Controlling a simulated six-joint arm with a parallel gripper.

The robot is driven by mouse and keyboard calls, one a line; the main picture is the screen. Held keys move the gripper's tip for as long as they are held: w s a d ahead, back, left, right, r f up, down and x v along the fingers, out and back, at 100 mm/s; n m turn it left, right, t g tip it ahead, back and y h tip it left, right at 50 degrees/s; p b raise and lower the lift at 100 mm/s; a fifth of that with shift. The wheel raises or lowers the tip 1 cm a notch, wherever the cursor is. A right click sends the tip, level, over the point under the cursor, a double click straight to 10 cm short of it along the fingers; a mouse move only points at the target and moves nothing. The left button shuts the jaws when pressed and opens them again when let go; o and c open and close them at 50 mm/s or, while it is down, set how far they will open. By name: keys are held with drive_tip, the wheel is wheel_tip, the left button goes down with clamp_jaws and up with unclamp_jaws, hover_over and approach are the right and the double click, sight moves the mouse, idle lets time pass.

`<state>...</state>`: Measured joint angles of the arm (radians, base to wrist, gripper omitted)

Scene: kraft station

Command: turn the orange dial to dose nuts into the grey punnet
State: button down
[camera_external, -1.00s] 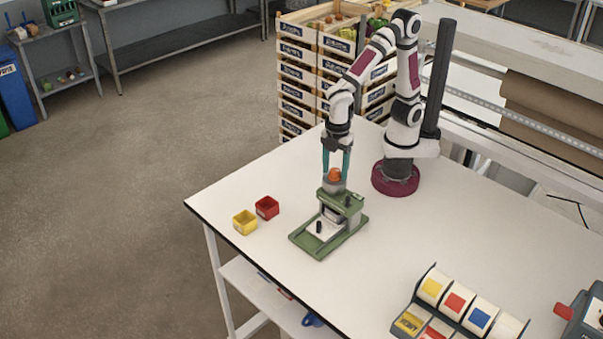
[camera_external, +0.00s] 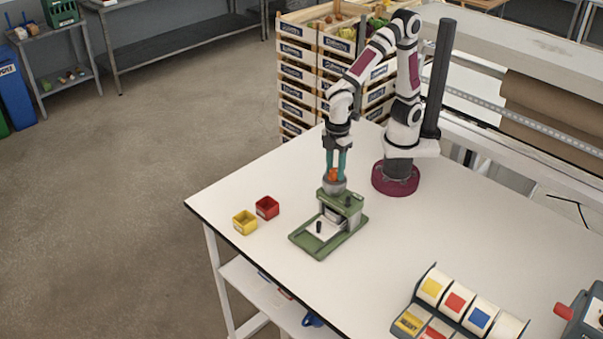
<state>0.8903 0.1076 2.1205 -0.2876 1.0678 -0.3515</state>
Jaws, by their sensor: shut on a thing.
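The orange dial (camera_external: 333,174) sits at the top of a green stand (camera_external: 330,241), just above a grey rounded part (camera_external: 334,187). My gripper (camera_external: 334,175) points straight down over it. Its two teal fingers are shut on the orange dial, one on each side, and partly hide it. The stand has a pale plate and a small black upright piece at its front. I cannot make out for sure which part is the grey punnet.
A yellow punnet (camera_external: 245,222) and a red punnet (camera_external: 267,208) stand left of the green stand. A rack of colour-marked rolls (camera_external: 459,303) is at the front right. The white table (camera_external: 420,225) between stand and rack is clear. Stacked crates (camera_external: 297,75) stand behind.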

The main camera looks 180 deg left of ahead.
sight(335, 170)
drive_tip(key=shift+m, duration=2.2)
drive_tip(key=c, duration=0.5)
unclamp_jaws()
wheel_tip(335, 170, up, 16)
drive_tip(key=shift+f, duration=0.15)
